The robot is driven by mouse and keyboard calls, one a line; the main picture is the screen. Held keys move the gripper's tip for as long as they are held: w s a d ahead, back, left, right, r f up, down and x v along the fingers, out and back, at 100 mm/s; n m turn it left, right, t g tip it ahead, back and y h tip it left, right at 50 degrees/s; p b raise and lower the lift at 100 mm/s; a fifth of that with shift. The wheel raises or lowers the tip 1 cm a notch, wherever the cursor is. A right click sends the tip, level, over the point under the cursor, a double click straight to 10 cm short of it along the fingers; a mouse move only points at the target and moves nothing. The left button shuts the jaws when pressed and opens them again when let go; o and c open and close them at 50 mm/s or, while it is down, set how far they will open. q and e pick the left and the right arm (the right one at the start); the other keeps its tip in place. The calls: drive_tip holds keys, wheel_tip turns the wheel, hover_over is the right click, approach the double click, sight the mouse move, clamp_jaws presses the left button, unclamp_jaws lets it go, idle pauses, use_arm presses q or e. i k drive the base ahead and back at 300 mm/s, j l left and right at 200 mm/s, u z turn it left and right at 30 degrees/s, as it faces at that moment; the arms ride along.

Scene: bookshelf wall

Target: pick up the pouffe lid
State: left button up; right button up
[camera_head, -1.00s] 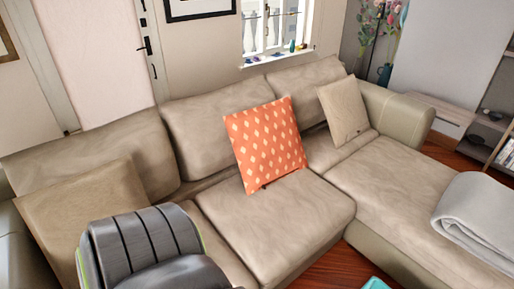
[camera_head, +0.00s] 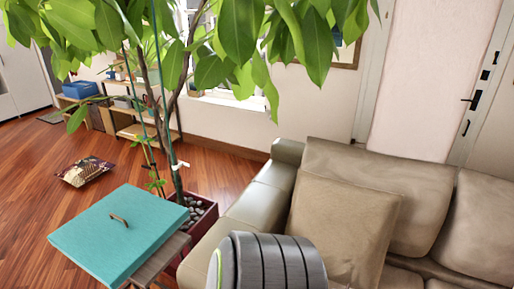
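The pouffe lid (camera_head: 95,250) is a flat teal square with a small brown handle (camera_head: 119,221) on top. It is at the lower left of the head view and appears to rest on a wooden stand (camera_head: 172,262), partly hidden beneath it. A grey, ribbed part of my own arm shows at the bottom middle, apart from the lid in the picture. Neither of my grippers is in view.
A potted tree (camera_head: 188,212) stands just behind and right of the lid, its leaves overhanging. A beige sofa (camera_head: 255,205) with a cushion (camera_head: 340,230) fills the right. A patterned floor cushion (camera_head: 85,171) lies farther back. Wooden floor (camera_head: 35,185) is clear at left.

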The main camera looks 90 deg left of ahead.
sight(110, 240)
drive_tip(key=u, duration=3.9)
drive_tip(key=i+j+z, duration=0.15)
drive_tip(key=z, duration=0.2)
drive_tip(key=i+j+z, duration=0.1)
drive_tip(key=j+z, duration=0.25)
drive_tip(key=i+j+z, duration=0.1)
drive_tip(key=j+z, duration=0.2)
